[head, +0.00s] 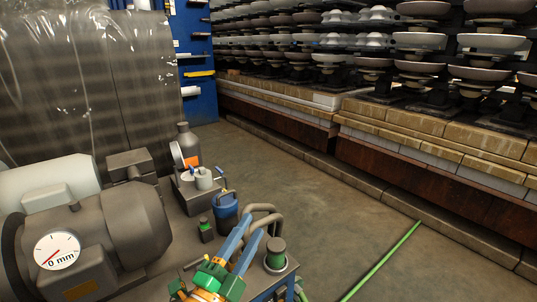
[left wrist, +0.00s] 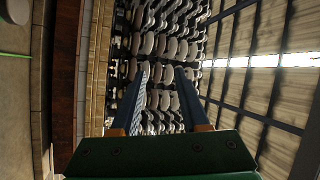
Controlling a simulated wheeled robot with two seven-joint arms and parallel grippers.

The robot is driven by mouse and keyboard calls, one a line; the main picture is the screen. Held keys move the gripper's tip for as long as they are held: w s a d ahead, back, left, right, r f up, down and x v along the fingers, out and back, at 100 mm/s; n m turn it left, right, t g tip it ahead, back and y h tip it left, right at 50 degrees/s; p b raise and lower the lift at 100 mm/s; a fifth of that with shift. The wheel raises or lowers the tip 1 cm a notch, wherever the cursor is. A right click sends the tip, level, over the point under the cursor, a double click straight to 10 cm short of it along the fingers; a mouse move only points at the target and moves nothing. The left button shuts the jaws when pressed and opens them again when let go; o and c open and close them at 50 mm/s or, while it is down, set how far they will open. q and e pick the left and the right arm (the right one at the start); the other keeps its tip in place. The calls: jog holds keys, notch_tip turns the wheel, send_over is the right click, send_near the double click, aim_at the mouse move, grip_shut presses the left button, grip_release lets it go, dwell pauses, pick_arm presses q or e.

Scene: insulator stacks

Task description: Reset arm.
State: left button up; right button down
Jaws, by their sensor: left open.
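My left gripper (head: 256,222) shows at the bottom centre of the head view, with two blue fingers on a green and orange body. The fingers point up and away over the floor and stand apart with nothing between them. In the left wrist view the same gripper (left wrist: 161,72) is open and empty. Stacks of pale insulators show beyond its fingertips, at a distance. My right gripper is in neither view.
A grey motor (head: 125,225) with a dial reading 0 mm stands at lower left. A blue container (head: 226,213) and pipes are close to the left gripper. Insulator racks (head: 445,70) line the right wall. A green line (head: 385,257) crosses open floor.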

pick_arm(q)
jog(key=s+a+f+n+g+y, duration=0.3)
jog(key=a+f+n+g+y, duration=0.15)
jog(key=a+f+n, duration=0.35)
jog(key=s+a+f+n+g+y, duration=0.3)
jog(key=s+a+f+n+y, duration=0.15)
jog(key=f, duration=0.55)
jog(key=s+f+n+g, duration=0.2)
jog(key=s+f+g, duration=0.25)
jog(key=s, duration=0.35)
jog(key=s+f+n+g, duration=0.3)
jog(key=s+f+g, duration=0.15)
jog(key=s, duration=0.35)
notch_tip(320, 180, down, 16)
jog(key=s, duration=0.1)
jog(key=s+a+f+g, duration=0.2)
jog(key=s+a+f, duration=0.1)
jog(key=s+f, duration=0.85)
notch_tip(320, 180, up, 19)
jog(key=s+p, duration=0.1)
jog(key=p, duration=1.7)
jog(key=shift+s+d+m, duration=0.15)
jog(key=shift+s+m, duration=0.05)
jog(key=shift+m, duration=0.25)
jog(key=shift+f+t, duration=0.1)
jog(key=shift+t, duration=0.15)
